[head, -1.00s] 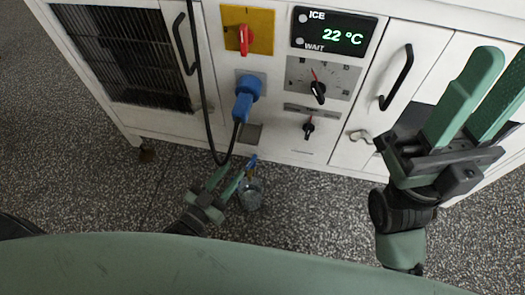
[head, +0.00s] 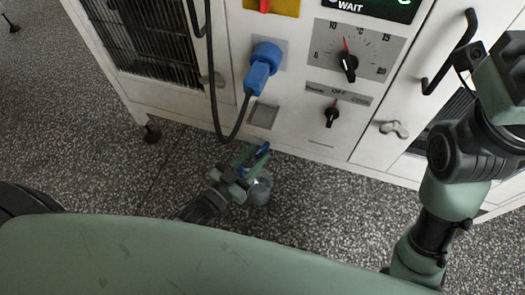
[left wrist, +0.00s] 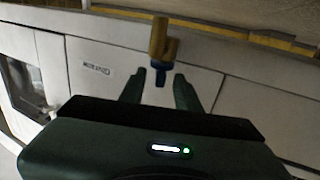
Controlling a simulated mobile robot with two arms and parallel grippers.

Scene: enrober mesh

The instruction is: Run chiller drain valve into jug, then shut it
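The chiller's drain valve shows in the left wrist view as a brass body (left wrist: 160,38) with a blue part (left wrist: 160,73) hanging below it. In the head view only a bit of blue (head: 263,150) shows beyond my left gripper (head: 246,160). That gripper is open, its fingers either side of the blue part with gaps in the wrist view (left wrist: 160,92). A clear jug (head: 259,188) is low beside the gripper, partly hidden by it; its water level cannot be told.
The white chiller cabinet (head: 300,115) has a blue plug (head: 262,68) with a hanging black cable, a temperature dial (head: 348,62), a smaller knob (head: 332,114) and a black door handle (head: 450,52). Speckled floor (head: 330,215) is clear in front.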

